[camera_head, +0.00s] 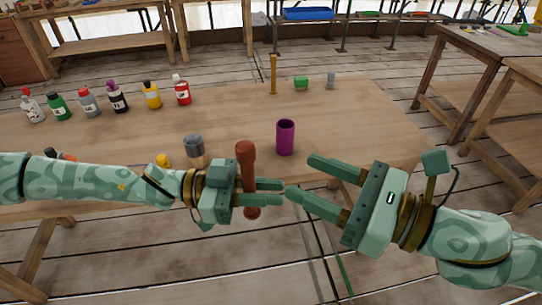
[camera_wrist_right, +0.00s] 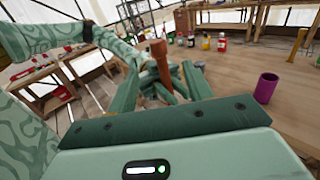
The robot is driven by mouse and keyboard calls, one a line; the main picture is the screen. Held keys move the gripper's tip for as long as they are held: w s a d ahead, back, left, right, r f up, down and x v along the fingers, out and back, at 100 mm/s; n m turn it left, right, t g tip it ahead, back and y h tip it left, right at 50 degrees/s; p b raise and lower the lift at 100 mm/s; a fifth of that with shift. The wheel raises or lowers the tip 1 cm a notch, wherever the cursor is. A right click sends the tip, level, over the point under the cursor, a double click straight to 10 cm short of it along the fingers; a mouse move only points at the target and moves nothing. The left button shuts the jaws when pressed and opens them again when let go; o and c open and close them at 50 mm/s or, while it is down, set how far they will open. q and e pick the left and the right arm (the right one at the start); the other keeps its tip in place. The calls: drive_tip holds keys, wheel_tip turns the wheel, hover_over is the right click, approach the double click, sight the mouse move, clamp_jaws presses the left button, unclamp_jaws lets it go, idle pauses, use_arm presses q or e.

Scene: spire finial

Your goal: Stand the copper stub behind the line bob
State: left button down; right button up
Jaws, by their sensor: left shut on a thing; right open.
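My left gripper (camera_head: 283,192) is shut on an upright reddish-brown turned piece (camera_head: 246,156) with a rounded top, near the table's front edge. This piece could be the copper stub; I cannot be sure. It also shows in the right wrist view (camera_wrist_right: 160,62). My right gripper (camera_head: 301,175) is open and empty, its fingers pointing toward the left gripper's fingertips. No thing is clearly the line bob. A grey-topped brown piece (camera_head: 195,150) stands left of the held piece, with a small yellow thing (camera_head: 163,160) beside it, partly cut off by my left arm.
A purple hollow cylinder (camera_head: 285,138) stands upright on the wooden table (camera_head: 350,120), beyond my right gripper. Several bottles (camera_head: 152,95) line the left. The table's middle is clear.

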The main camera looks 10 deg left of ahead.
sight(248, 152)
drive_tip(key=x, duration=1.1)
drive_tip(key=shift+a, duration=0.1)
clamp_jaws()
use_arm(q)
drive_tip(key=c, duration=1.2)
unclamp_jaws()
drive_tip(key=shift+c, duration=0.2)
drive_tip(key=shift+a, duration=0.1)
